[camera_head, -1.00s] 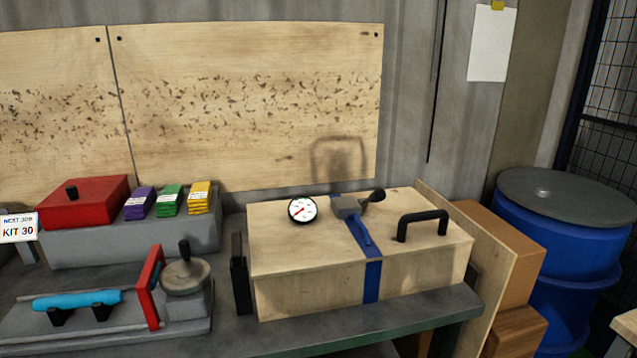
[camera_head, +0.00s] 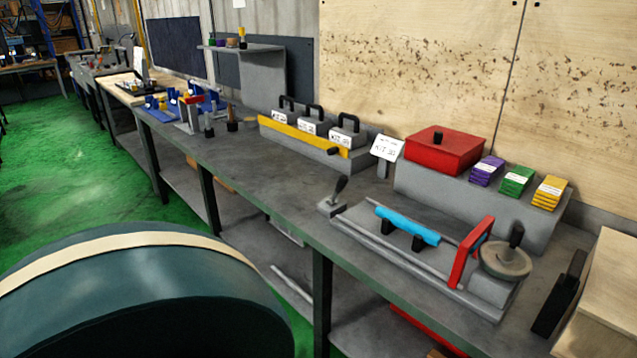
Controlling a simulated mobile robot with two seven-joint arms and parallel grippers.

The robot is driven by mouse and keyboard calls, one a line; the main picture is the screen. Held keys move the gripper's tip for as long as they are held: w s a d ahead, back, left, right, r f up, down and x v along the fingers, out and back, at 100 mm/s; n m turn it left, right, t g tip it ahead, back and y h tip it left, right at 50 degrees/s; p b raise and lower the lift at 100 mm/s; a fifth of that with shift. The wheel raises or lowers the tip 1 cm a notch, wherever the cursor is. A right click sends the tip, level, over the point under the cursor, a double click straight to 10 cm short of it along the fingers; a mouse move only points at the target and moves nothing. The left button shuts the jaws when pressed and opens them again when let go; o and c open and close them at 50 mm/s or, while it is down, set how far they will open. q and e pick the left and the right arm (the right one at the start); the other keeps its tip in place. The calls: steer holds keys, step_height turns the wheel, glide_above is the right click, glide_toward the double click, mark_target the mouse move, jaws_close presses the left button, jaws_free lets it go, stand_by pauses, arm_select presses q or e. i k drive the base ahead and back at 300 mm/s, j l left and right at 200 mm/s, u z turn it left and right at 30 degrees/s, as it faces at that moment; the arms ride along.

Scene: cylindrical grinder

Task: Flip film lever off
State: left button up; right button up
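No part is marked as the film lever, so I cannot tell for certain which it is. A small lever (camera_head: 339,190) with a dark handle stands tilted on a grey block at the left end of a grey fixture (camera_head: 400,262). The fixture carries a bright blue cylinder (camera_head: 407,226) on black supports, a red upright frame (camera_head: 468,252) and a round grey disc (camera_head: 506,262) with a dark knob. Neither gripper is in view.
The grey bench (camera_head: 240,168) runs away to the far left, with open surface left of the fixture. A red box (camera_head: 445,151) and purple, green and yellow packs stand on a grey block behind. A wooden box (camera_head: 605,300) is cut off at right. Green floor (camera_head: 60,180) lies left.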

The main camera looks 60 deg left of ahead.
mark_target(344, 180)
steer(key=u, duration=1.65)
steer(key=i+j+u, duration=0.1)
steer(key=i+j, duration=0.2)
steer(key=i, duration=0.15)
steer(key=i+j+u, duration=0.1)
steer(key=i+j, duration=0.2)
steer(key=i, duration=0.15)
steer(key=i+j, duration=0.25)
steer(key=i, duration=0.2)
steer(key=j+u, duration=0.05)
